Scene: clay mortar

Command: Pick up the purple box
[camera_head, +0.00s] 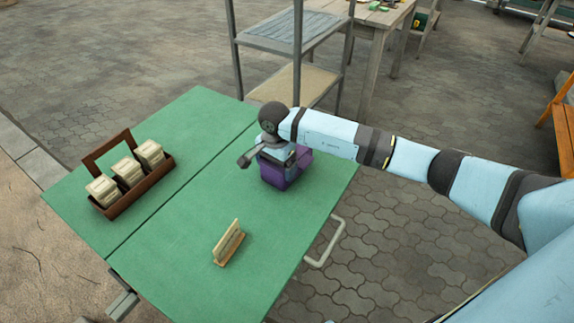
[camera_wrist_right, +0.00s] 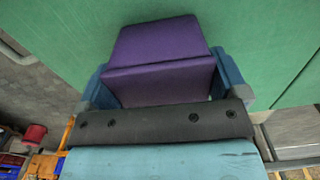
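The purple box (camera_head: 296,172) stands on the green table (camera_head: 180,215) near its far right edge. My right gripper (camera_head: 281,167) is over it from above, with the arm reaching in from the right and hiding much of the box. In the right wrist view the purple box (camera_wrist_right: 162,50) lies between the two blue fingers of my right gripper (camera_wrist_right: 165,80). The fingers flank its sides with no clear gap, and I cannot tell whether they press on it. The box seems to rest on the table. My left gripper is not in view.
A brown wooden tray (camera_head: 140,188) with several pale blocks stands at the table's left. A small pale upright piece on a wooden base (camera_head: 229,243) stands near the front. A metal-framed shelf (camera_head: 290,38) stands close behind the table. The table's middle is clear.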

